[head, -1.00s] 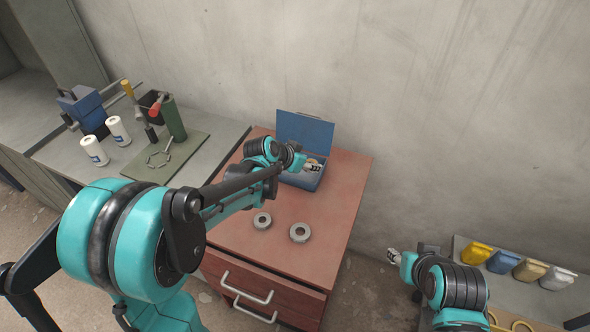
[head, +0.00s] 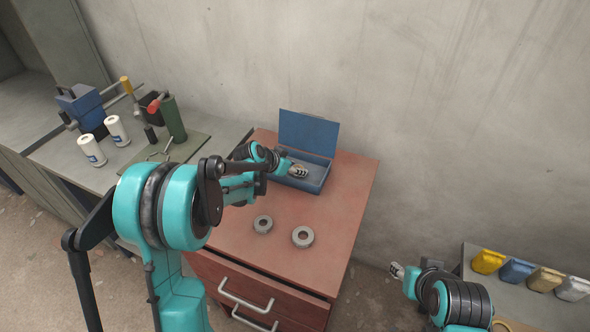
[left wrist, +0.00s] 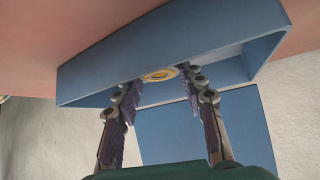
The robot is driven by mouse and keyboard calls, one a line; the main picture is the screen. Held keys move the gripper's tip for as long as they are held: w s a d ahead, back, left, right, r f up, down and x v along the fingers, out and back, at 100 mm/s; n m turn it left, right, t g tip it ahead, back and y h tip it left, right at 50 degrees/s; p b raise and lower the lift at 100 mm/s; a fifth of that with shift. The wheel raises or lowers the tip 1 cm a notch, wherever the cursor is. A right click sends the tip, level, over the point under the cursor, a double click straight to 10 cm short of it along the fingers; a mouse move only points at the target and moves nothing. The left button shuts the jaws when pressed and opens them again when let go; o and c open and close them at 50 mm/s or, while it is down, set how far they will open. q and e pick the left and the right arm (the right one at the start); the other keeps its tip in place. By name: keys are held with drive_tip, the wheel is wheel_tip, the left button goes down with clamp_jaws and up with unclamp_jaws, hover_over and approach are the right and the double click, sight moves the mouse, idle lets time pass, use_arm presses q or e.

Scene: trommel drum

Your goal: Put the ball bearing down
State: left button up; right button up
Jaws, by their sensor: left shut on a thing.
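The ball bearing (left wrist: 160,75), a ring with a yellowish inner part, shows between the fingertips of my left gripper (left wrist: 160,78) in the left wrist view. My left gripper (head: 298,171) is shut on it, its fingers held apart by its width.
The box stands on a red cabinet (head: 345,210) with its lid (head: 308,132) raised at the back. A workbench with tools is left; a shelf with coloured bins (head: 488,261) is right.

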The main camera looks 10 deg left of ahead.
use_arm(q)
drive_tip(key=shift+f, duration=0.1)
drive_tip(key=o, duration=1.3)
